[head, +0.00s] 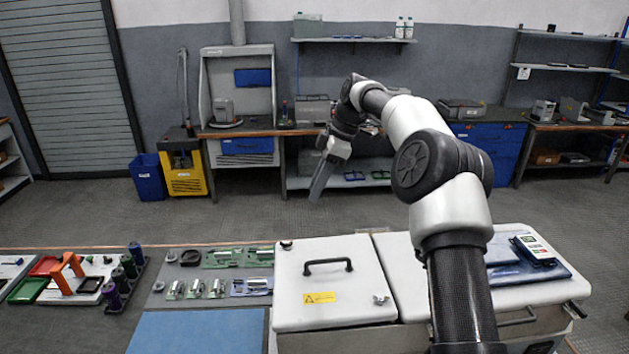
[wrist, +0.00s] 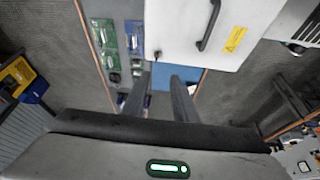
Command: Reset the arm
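My arm (head: 445,215) rises on the right of the head view. It bends over at the top, and my gripper (head: 318,188) hangs down from it in the air, beyond the white lidded cabinet (head: 350,300). In the wrist view my gripper (wrist: 160,78) shows two dark fingers standing apart, with a clear gap and nothing between them. The same white cabinet lid (wrist: 180,35), with its black handle, lies below the fingers at the top of that view. The fingers touch nothing that I can see.
Left of the cabinet, a bench holds several green circuit boards (head: 215,258), a blue mat (head: 198,332), dark coloured cylinders (head: 118,280) and an orange-handled tray (head: 68,275). A blue device (head: 533,250) sits on the right. Open floor (head: 250,215) separates this from the back workbenches.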

